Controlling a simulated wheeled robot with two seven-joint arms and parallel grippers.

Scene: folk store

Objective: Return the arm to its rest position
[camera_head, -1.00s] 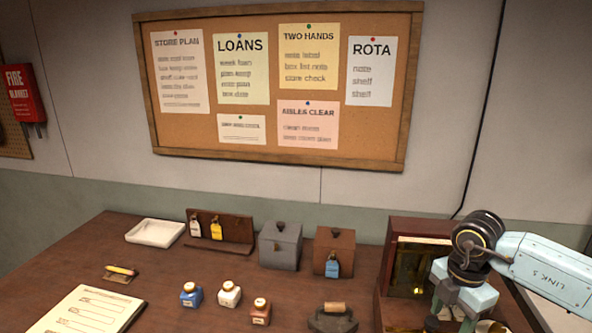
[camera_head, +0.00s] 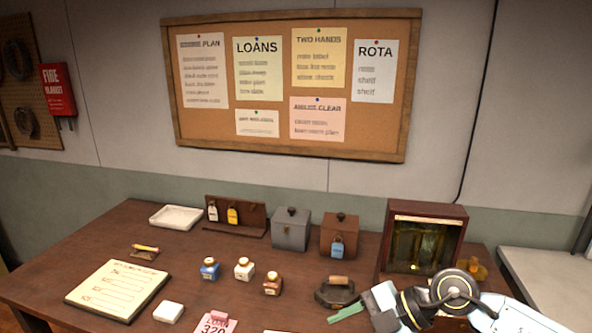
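My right arm comes in from the lower right corner, over the front right of the table. Its gripper (camera_head: 347,312) points left, low over the table in front of the dark iron (camera_head: 336,293). I cannot tell whether the gripper is open or shut, and nothing held is visible. My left arm and gripper are not in view.
The brown table (camera_head: 195,265) holds a glass-fronted wooden cabinet (camera_head: 425,240) behind my arm. A grey box (camera_head: 290,231), a brown box (camera_head: 339,236), small bottles (camera_head: 244,269) and a form board (camera_head: 117,289) stand further left. A pale counter (camera_head: 550,280) lies at right.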

